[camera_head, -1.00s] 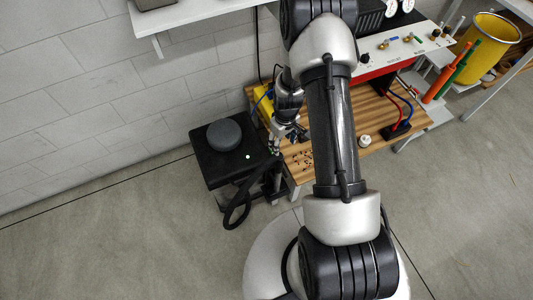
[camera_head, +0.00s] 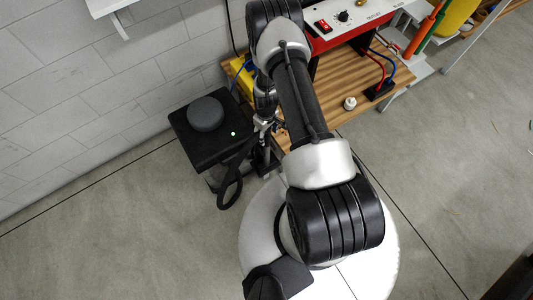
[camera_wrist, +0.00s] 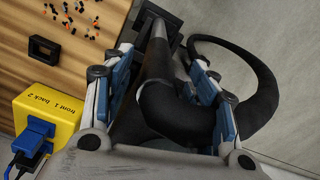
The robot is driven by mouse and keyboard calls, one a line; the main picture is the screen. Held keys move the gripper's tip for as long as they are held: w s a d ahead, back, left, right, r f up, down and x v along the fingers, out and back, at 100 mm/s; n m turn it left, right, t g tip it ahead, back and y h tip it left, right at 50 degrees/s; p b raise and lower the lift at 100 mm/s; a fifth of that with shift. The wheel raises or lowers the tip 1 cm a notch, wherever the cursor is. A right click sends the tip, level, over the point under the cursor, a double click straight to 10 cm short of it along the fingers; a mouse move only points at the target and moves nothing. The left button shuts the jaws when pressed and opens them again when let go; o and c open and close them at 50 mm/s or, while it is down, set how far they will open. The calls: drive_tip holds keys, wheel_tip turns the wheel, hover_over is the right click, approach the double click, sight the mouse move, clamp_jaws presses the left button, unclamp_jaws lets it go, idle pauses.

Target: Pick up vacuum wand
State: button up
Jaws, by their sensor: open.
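The vacuum wand (camera_wrist: 156,58) is a black tube. In the wrist view it lies between the two fingers of my gripper (camera_wrist: 160,66), which is open. I cannot tell whether either finger touches it. Its thick black hose (camera_wrist: 262,90) curves in a loop to the right. In the head view my gripper (camera_head: 264,128) is at the right side of the black vacuum unit (camera_head: 188,152), and the hose loop (camera_head: 228,192) hangs in front of the unit. The wand is largely hidden by my arm there.
A wooden bench (camera_head: 328,90) stands right of the unit, with a white knob-like piece (camera_head: 349,103) on it. A yellow box (camera_wrist: 50,112) with a blue plug sits near my gripper. Small dark and orange bits (camera_wrist: 75,15) lie on the wood. A tiled wall is behind.

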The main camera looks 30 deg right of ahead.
wheel_tip(320, 180, down, 5)
drive_tip(key=shift+w+d+f+b, duration=0.1)
drive_tip(key=shift+d+f+b, duration=0.1)
drive_tip(key=shift+b, duration=0.9)
drive_tip(key=shift+r, duration=0.1)
drive_tip(key=shift+c, duration=0.6)
clamp_jaws()
